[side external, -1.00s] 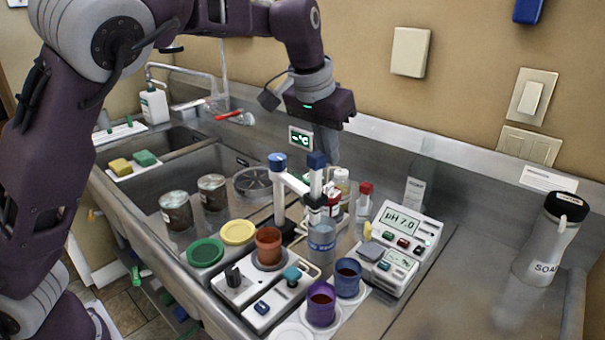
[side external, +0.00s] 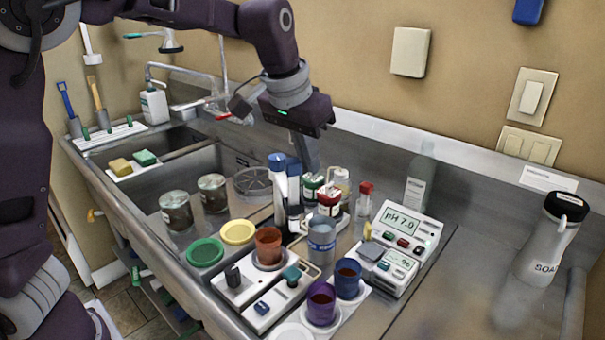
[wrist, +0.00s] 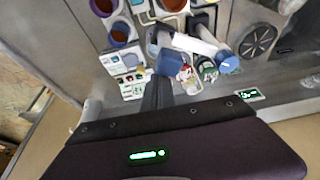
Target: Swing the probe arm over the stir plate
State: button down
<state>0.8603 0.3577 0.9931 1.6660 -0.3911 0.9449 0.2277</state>
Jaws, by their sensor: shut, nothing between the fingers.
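The probe arm's blue-capped post (side external: 278,185) stands behind the stir plate. Its blue-topped probe end (side external: 294,180) is just right of the post, behind and to the right of the brown-red cup (side external: 268,246) on the stir plate (side external: 238,287). In the wrist view the white arm (wrist: 193,44) runs toward the blue cap (wrist: 228,63). My gripper (side external: 314,170) is shut and empty, low behind and right of the probe end. Its dark fingers (wrist: 157,90) point at the blue probe end in the wrist view; I cannot tell whether they touch.
Small bottles (side external: 329,200) stand close right of the probe. A clear beaker (side external: 321,243), blue cup (side external: 347,279) and purple cup (side external: 320,304) are in front. The pH meter (side external: 407,232) is to the right. Green (side external: 205,252) and yellow (side external: 237,232) lids lie left.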

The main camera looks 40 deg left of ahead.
aim_at(293, 163)
jog(key=shift+s+a, duration=0.25)
jog(key=shift+s, duration=0.7)
jog(key=shift+s+a, duration=0.4)
jog(key=shift+s, duration=0.2)
jog(key=shift+s+a, duration=0.4)
jog(key=shift+s, duration=0.2)
jog(key=shift+w+d, duration=0.45)
jog(key=shift+w, duration=0.15)
jog(key=shift+r, duration=3.05)
